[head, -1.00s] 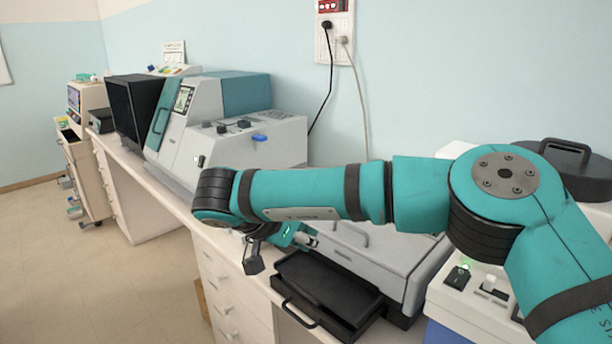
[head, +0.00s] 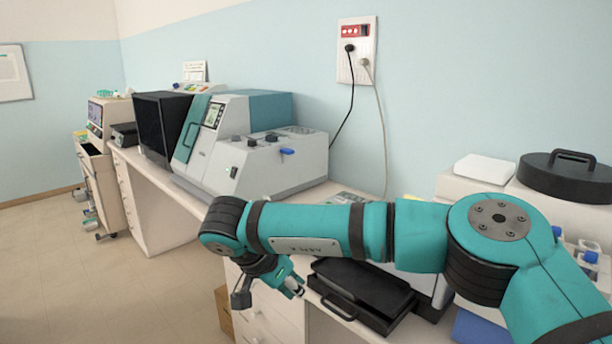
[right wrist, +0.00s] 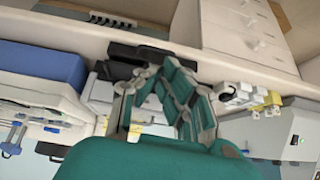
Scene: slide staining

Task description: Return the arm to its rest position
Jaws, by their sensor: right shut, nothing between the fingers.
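My right arm (head: 310,228) reaches across the head view from the right, bent at a large joint, held above the bench front. My right gripper (head: 291,284) points down and to the right near the front edge of the bench, just left of a black tray. In the right wrist view the right gripper's teal fingers (right wrist: 178,98) show large, with nothing held; it is shut. My left gripper is not in view.
The black tray (head: 362,290) sticks out at the bench front. A black lid with a handle (head: 566,178) is at right. The floor (head: 60,270) at left is clear.

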